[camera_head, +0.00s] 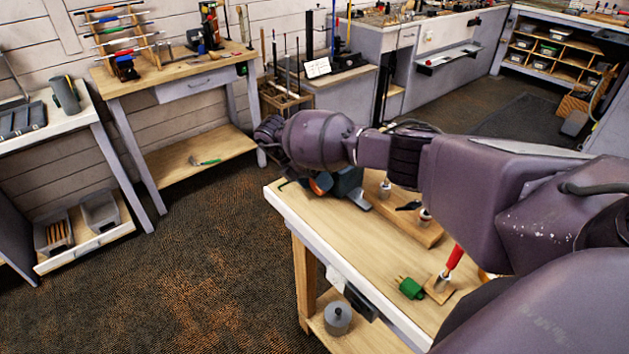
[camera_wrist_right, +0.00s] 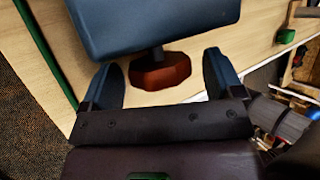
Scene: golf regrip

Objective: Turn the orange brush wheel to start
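The orange brush wheel (camera_head: 320,184) shows in the head view on the near bench, partly hidden below my right arm. It sits beside a dark blue-grey machine body (camera_head: 348,187). In the right wrist view the wheel (camera_wrist_right: 160,73) looks red-brown and sits on a short shaft below the blue machine body (camera_wrist_right: 150,25). My right gripper (camera_wrist_right: 162,66) is open, with one blue finger on each side of the wheel and visible gaps between. In the head view my right gripper (camera_head: 269,134) is dark and its fingers are not clear. My left gripper is not in view.
The wooden bench (camera_head: 325,237) also holds a wooden board (camera_head: 405,224) with small parts, a green item (camera_head: 411,288) and a red-handled tool (camera_head: 453,260). A grey pot (camera_head: 338,318) stands on the shelf below. The carpet (camera_head: 190,270) to the left is clear.

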